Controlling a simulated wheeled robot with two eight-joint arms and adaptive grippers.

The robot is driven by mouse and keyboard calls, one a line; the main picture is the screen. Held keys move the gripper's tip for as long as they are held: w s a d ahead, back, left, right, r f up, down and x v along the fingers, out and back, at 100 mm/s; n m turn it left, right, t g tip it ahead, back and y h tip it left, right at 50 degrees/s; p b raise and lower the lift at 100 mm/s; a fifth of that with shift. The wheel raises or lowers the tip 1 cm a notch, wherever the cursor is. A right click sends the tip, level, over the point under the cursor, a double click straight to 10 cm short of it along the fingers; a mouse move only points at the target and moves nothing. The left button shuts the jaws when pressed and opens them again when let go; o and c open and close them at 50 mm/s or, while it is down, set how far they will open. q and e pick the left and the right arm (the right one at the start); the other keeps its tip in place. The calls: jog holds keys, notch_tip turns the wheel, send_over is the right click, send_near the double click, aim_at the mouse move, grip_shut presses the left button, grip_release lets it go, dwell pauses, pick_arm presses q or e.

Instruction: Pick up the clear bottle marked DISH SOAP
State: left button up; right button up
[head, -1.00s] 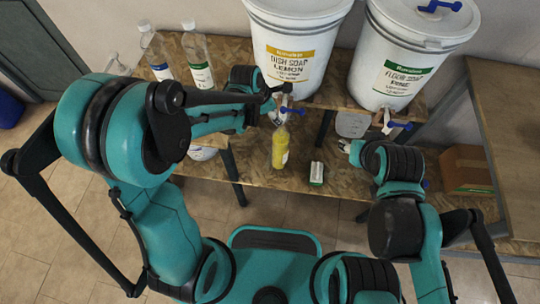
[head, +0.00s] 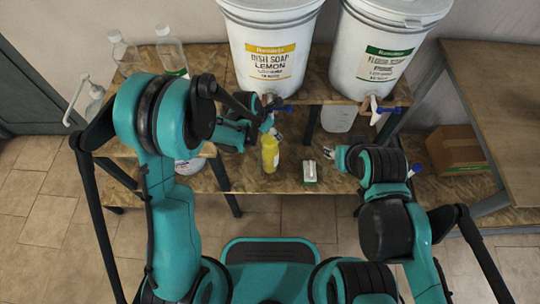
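A clear bottle holding yellow liquid (head: 269,153) is upright below the tap of the drum labelled DISH SOAP LEMON (head: 270,50); any print on the bottle is too small to read. My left gripper (head: 268,118) is by the bottle's top and the tap; its fingers are too small and overlapped to show any grip. Two clear, colourless bottles stand at the back left, one (head: 122,55) partly behind my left arm, the other (head: 171,55) with a green-edged label. My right gripper (head: 341,157) is low, right of a small white-and-green item (head: 309,172), apart from the bottle.
A second drum (head: 385,50) reads FLOOR SOAP; its blue-handled tap (head: 380,107) sticks out in front. A pump bottle (head: 94,103) stands at the left. A cardboard box (head: 455,149) and wooden table (head: 500,100) are at the right. Floor is open at the lower left.

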pick_arm(q)
jog(key=c, duration=0.3)
grip_shut()
jog(key=shift+r, duration=0.1)
